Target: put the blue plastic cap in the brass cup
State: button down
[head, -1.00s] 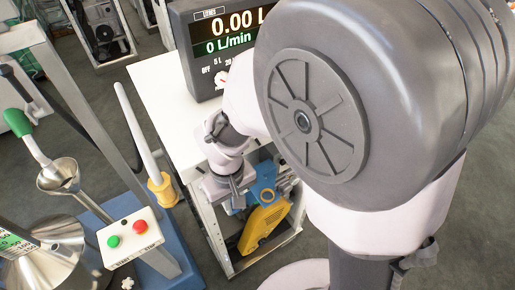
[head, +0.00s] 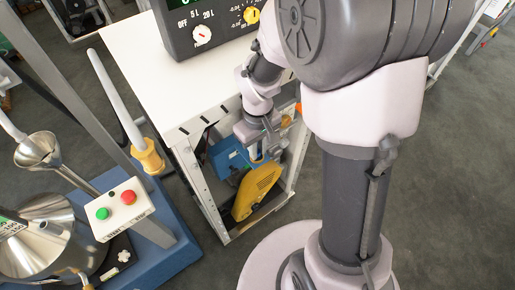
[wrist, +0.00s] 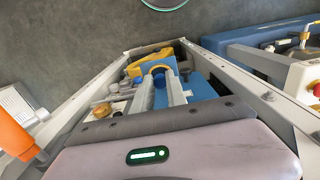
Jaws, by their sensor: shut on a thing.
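The cap is not clear in the head view. A small brass-coloured thing (wrist: 102,110), perhaps the brass cup, lies left of the fingers in the wrist view; its opening cannot be made out.
A yellow-cased machine (head: 257,190) and a blue tool (head: 228,155) are in the cart's lower part. The cart's white top (head: 150,65) carries a dark meter box (head: 205,25). A steel funnel (head: 38,150) and button box (head: 118,208) stand left. An orange handle (wrist: 15,135) is close at the wrist view's left.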

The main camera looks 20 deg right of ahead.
jog(key=shift+f+b, duration=0.35)
jog(key=shift+f, duration=0.1)
jog(key=shift+s+f, duration=0.2)
jog(key=c, duration=1.3)
grip_release()
jog(key=shift+s, duration=0.1)
jog(key=shift+c, duration=0.2)
notch_tip(320, 180, up, 13)
jog(key=p, duration=0.5)
jog(key=s+a+r+m+t+y, duration=0.1)
jog(key=s+a+r+m+t, duration=0.1)
jog(key=s+r, duration=0.4)
jog(key=s+a+r+m+t+y, duration=0.1)
jog(key=s+a+r+m+t, duration=0.1)
jog(key=s+r+m, duration=0.4)
jog(key=shift+r+t, duration=0.35)
jog(key=shift+t, duration=0.55)
jog(key=shift+s, duration=0.1)
